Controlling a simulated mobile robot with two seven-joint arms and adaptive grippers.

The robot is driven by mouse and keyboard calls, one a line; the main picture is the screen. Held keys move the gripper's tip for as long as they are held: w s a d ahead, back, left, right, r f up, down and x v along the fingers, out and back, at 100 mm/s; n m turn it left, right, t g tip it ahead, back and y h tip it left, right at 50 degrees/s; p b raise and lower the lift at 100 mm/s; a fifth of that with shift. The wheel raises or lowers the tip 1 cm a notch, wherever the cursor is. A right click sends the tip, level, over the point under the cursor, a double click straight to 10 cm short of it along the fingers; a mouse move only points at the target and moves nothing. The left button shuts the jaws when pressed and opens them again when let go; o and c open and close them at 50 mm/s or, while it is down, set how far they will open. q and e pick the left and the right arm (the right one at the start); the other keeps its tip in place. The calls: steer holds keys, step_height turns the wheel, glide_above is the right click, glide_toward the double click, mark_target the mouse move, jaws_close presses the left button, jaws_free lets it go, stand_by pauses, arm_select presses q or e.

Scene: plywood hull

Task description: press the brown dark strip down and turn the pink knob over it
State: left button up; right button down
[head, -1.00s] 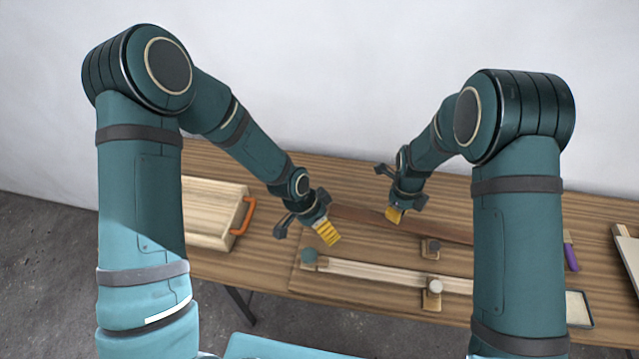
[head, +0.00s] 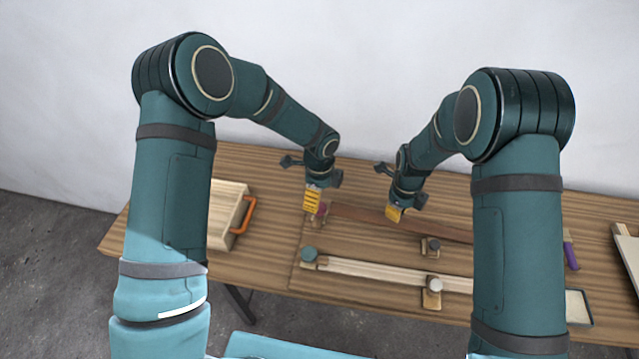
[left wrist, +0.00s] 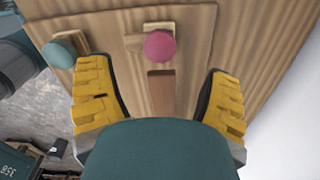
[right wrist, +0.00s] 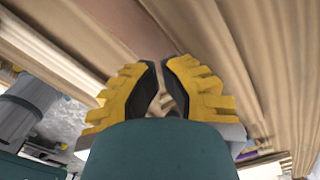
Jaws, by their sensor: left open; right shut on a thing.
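The brown dark strip (head: 355,213) lies along the board toward the back of the table. Its near end (left wrist: 161,92) shows between my left fingers in the left wrist view. The pink knob (left wrist: 159,45) sits on a small wooden piece just beyond that end; in the head view it is partly hidden behind my left gripper (head: 312,198). My left gripper is open above the knob and strip end, with nothing between its fingers. My right gripper (head: 395,213) is at the strip, further right, shut on it; its fingers (right wrist: 165,98) nearly meet, and the contact is hard to see.
A teal knob (head: 309,254) and a grey-white knob (head: 435,285) stand at the pale strip (head: 385,272) in front. A dark knob (head: 432,245) sits between the strips. A wooden box with an orange handle (head: 245,213) is left. A purple-handled tool (head: 571,256) lies right.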

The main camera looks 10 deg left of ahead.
mark_target(320, 208)
arm_select(q)
step_height(320, 208, down, 7)
steer(key=shift+r, duration=0.1)
stand_by(0.4)
steer(key=c, duration=1.3)
arm_select(e)
steer(key=shift+f, duration=0.2)
steer(key=shift+f, duration=0.6)
steer(key=shift+f, duration=0.3)
steer(key=shift+f, duration=0.4)
